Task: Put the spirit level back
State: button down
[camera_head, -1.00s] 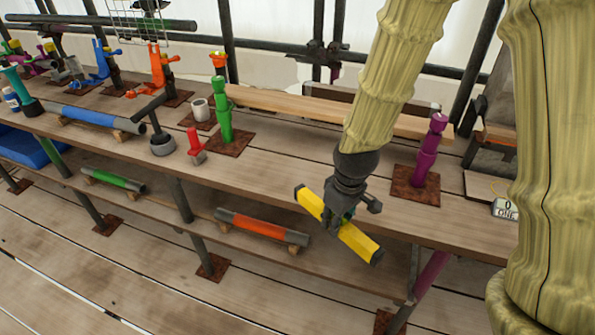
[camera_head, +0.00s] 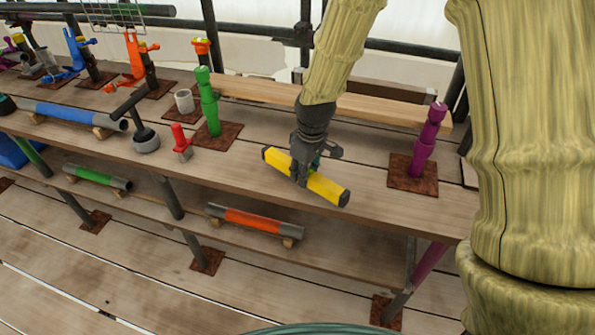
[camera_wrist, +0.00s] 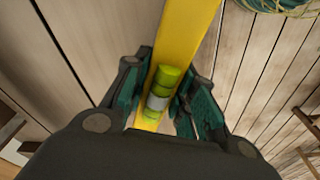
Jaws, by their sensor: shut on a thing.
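The spirit level is a yellow bar with dark ends (camera_head: 328,189). My gripper (camera_head: 303,178) is shut on it near its middle. In the head view the level is over the front part of the upper plank shelf (camera_head: 370,204), tilted down to the right; I cannot tell whether it touches the planks. In the wrist view the yellow bar (camera_wrist: 187,40) runs between both fingers (camera_wrist: 165,108), with its green vial between them. The fingers hide part of the bar.
A green post (camera_head: 208,105) stands left of the level and a purple post (camera_head: 427,140) right of it, both on rusty plates. An orange-banded tube (camera_head: 253,220) rests on the lower shelf.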

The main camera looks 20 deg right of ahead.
jog(key=w, duration=0.1)
jog(key=w+a, duration=0.1)
jog(key=w, duration=0.1)
jog(key=shift+w+f, duration=0.2)
jog(key=shift+f+p, duration=0.7)
jog(key=shift+f, duration=1.05)
jog(key=shift+f, duration=0.15)
jog(key=c, duration=1.2)
grip_release()
jog(key=shift+o, duration=0.2)
jog(key=shift+s, duration=0.1)
jog(key=r, duration=0.4)
jog(key=r+b, duration=0.1)
jog(key=r, duration=0.3)
jog(key=s+d+r+b, duration=0.1)
jog(key=r, duration=0.3)
jog(key=shift+s+r, duration=0.1)
jog(key=shift+r, duration=0.05)
